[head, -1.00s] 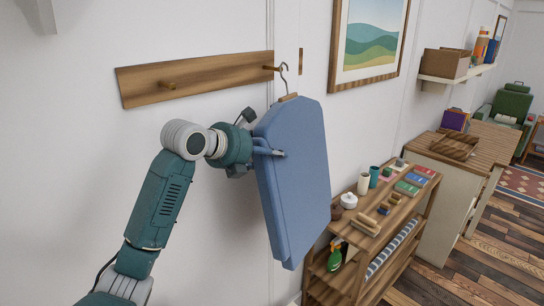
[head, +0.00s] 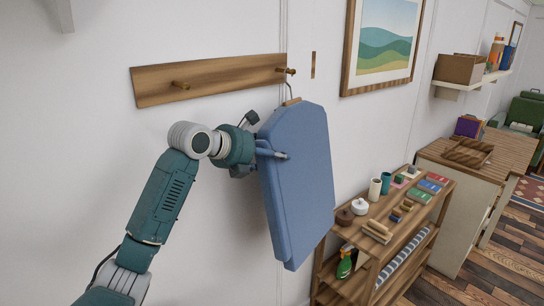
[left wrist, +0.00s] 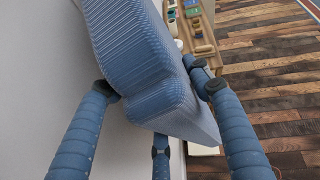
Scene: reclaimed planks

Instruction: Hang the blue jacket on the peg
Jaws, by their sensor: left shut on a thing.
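The blue jacket (head: 298,185) is a stiff, flat slab on a hanger with a wooden bar (head: 291,102) and a thin metal hook (head: 289,88). The wooden peg rail (head: 225,79) on the wall has a left peg (head: 180,85), which is bare, and a right peg (head: 288,70). The hook rises to just under the right peg; I cannot tell whether it goes over it. My left gripper (head: 273,153) is shut on the jacket's upper left edge. In the left wrist view its fingers (left wrist: 160,95) lie around the jacket (left wrist: 140,60). My right gripper is out of view.
A low wooden shelf unit (head: 350,245) with cups, small boxes and a green bottle (head: 345,263) stands right of the jacket. A framed picture (head: 382,45) hangs at upper right. A cabinet (head: 460,200) stands farther right.

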